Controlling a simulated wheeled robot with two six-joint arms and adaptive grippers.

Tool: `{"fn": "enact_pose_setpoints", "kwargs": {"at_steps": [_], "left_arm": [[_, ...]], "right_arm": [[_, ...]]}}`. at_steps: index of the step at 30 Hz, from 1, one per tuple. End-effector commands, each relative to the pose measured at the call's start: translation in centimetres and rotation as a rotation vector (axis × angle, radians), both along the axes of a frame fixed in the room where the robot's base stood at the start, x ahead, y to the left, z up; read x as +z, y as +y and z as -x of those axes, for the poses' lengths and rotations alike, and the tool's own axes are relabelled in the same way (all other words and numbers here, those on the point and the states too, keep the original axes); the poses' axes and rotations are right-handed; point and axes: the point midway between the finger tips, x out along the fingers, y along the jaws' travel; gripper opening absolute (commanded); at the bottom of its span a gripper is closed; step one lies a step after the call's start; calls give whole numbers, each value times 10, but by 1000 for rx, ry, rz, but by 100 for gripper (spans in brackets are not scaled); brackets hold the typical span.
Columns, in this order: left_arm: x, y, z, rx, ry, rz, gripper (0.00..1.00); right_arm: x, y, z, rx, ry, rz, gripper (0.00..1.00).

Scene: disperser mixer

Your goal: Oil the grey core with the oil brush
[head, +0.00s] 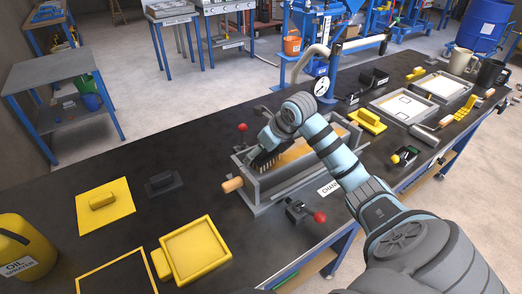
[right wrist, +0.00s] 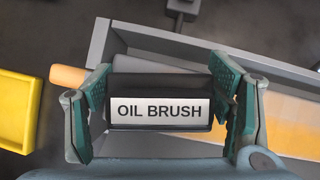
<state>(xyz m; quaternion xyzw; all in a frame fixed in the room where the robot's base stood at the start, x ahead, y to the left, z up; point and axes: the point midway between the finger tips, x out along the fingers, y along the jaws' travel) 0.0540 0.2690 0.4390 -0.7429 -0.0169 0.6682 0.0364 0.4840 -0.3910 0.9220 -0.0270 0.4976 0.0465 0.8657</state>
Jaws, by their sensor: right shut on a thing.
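The oil brush (right wrist: 160,110) has a black block with a white label. My right gripper (right wrist: 160,105) is shut on it, one finger on each side. In the head view, my right gripper (head: 268,140) holds the brush, bristles down (head: 262,161), over the left part of a long grey box (head: 283,183). A grey cylinder, apparently the grey core (right wrist: 150,63), lies in the box behind the brush, with an orange-tan handle (head: 232,185) sticking out of the left end. Whether the bristles touch the core is hidden. My left gripper is not in view.
Red-knobbed clamps stand behind (head: 242,127) and before (head: 301,212) the box. A yellow frame (head: 190,252), a yellow plate (head: 105,208) and a yellow oil container (head: 25,255) are at left. Grey trays (head: 403,105) and a gauge (head: 321,87) are at right.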

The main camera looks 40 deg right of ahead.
Motion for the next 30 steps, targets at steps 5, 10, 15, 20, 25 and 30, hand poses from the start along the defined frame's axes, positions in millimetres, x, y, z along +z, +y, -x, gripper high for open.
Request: {"fn": "enact_pose_setpoints", "kwargs": {"at_steps": [5, 10, 15, 20, 25, 30], "left_arm": [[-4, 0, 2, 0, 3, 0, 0], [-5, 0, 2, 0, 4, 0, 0], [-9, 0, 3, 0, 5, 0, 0], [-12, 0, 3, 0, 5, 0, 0], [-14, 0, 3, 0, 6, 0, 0], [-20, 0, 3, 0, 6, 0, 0]], "right_arm": [[-4, 0, 0, 0, 0, 0, 48], [-6, -1, 0, 0, 0, 0, 48], [-6, -16, 2, -2, 0, 3, 48], [-4, -32, 3, -1, -1, 2, 48], [-4, -39, 4, -1, 0, 1, 48], [-6, -58, 6, -2, 0, 2, 48]]}}
